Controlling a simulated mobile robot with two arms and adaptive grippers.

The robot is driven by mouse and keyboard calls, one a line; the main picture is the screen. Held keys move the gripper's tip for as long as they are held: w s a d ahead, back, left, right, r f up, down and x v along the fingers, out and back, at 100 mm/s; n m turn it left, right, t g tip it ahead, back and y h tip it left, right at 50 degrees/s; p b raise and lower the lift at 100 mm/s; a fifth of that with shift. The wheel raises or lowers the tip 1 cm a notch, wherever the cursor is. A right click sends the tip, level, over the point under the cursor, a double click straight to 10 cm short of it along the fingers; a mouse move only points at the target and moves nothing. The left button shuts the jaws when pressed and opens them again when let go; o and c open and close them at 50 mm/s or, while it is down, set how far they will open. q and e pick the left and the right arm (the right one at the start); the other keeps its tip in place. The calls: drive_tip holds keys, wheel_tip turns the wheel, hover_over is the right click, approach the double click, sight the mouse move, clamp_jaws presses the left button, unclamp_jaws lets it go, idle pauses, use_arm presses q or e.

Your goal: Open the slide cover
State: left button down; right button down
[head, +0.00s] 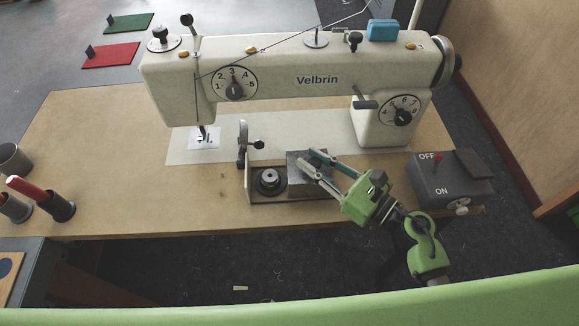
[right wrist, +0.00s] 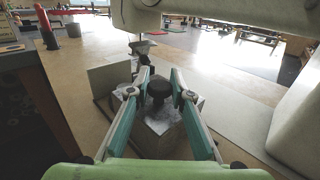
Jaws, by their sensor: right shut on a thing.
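The slide cover (head: 296,184) is a grey metal plate at the right part of a shallow dark tray (head: 284,200) at the front of the sewing machine. Left of it, a round dark bobbin part (head: 269,181) lies uncovered. My right gripper (head: 312,160) reaches over the cover from the right. In the right wrist view its fingers (right wrist: 160,77) stand on both sides of a dark round knob (right wrist: 160,90) and are shut on it. The cover shows below the knob there (right wrist: 160,122). In the head view the fingers hide the knob. My left gripper is not in view.
The cream sewing machine (head: 300,85) stands just behind. An upright lever (head: 243,140) rises behind the tray's left end. A switch box (head: 445,185) sits right of my arm. Cups (head: 60,207) stand at the table's left. The table left of the tray is clear.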

drive_tip(key=shift+d, duration=0.8)
drive_tip(key=c, duration=1.8)
unclamp_jaws()
drive_tip(key=shift+c, duration=0.2)
drive_tip(key=v, duration=1.2)
drive_tip(key=shift+s, duration=0.1)
